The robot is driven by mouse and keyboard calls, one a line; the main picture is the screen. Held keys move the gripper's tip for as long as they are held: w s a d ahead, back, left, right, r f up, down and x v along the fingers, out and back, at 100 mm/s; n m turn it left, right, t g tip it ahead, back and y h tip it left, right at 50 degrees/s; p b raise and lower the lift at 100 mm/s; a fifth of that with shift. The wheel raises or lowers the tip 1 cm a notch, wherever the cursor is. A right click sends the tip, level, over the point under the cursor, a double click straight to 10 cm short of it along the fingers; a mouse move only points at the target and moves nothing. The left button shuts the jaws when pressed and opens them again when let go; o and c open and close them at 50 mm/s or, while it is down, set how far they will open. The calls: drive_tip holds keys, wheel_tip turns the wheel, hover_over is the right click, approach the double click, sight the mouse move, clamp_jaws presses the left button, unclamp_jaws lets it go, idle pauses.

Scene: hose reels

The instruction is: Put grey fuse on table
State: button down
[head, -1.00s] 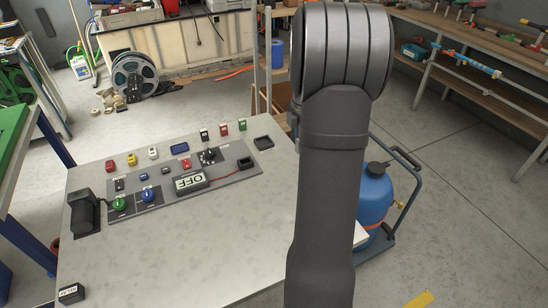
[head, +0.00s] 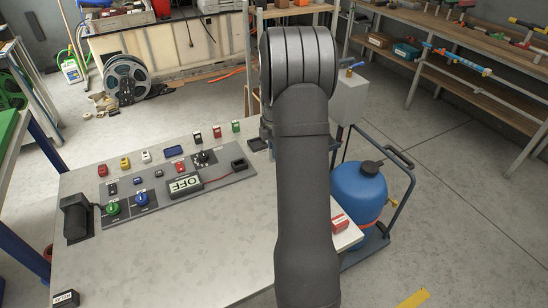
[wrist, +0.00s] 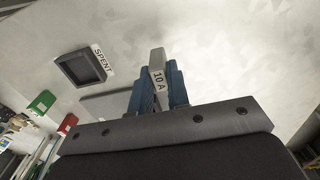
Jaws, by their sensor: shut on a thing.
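In the wrist view my gripper (wrist: 158,93) has its blue fingers shut on the grey fuse (wrist: 156,60), a light grey block marked "10 A". The pale table top (wrist: 225,45) shows behind the fuse; I cannot tell whether they touch. The same table (head: 190,255) fills the lower left of the head view. There my own arm hides the fuse and most of the gripper. A dark square tray (wrist: 82,67) beside a "SPENT" label is left of the gripper; it also shows in the head view (head: 257,144), just left of my arm.
A red box (head: 340,222) is at the table's right edge, near a blue gas bottle (head: 358,193). The front of the table is mostly clear.

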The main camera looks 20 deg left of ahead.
drive_tip(key=shift+f, duration=1.85)
drive_tip(key=shift+f, duration=0.1)
drive_tip(key=c, duration=1.4)
unclamp_jaws()
wheel_tip(320, 180, up, 12)
drive_tip(key=shift+r, duration=0.1)
drive_tip(key=shift+f, duration=4.15)
